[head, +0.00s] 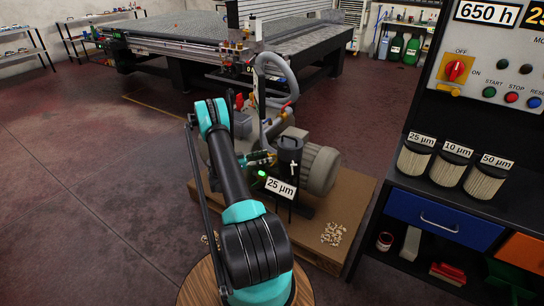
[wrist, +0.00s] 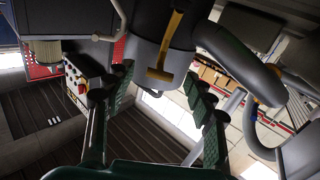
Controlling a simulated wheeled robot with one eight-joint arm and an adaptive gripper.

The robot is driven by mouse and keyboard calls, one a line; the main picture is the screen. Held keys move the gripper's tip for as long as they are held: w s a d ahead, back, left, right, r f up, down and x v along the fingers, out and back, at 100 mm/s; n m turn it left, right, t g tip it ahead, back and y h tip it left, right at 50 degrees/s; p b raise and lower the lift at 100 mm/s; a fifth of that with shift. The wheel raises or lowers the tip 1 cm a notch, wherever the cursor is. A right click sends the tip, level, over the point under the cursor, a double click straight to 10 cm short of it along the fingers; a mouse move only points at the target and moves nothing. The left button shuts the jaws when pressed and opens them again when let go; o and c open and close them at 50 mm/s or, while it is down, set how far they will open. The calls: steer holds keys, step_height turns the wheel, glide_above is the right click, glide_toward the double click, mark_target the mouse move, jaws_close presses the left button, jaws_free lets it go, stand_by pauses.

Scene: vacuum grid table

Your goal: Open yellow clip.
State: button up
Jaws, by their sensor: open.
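The yellow clip (wrist: 171,38) is a narrow yellow strap on the side of a dark canister (wrist: 148,22), at the top middle of the wrist view. Its wider lower end lies near the canister's rim. My gripper (wrist: 158,82) is open, with one finger on each side of the view and the clip's lower end appearing between the fingertips. I see no contact with the clip. In the head view my gripper (head: 262,158) is beside the dark canister (head: 290,152) on the pump, and the clip cannot be made out clearly there.
The pump (head: 320,168) stands on a wooden base (head: 350,215) with pale pellets (head: 333,233). A grey hose (head: 277,66) rises behind my gripper. At right are a control panel (head: 495,65) and several filters (head: 450,165). Floor at left is clear.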

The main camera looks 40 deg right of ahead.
steer(key=shift+x, duration=2.05)
steer(key=shift+c, duration=0.3)
jaws_close()
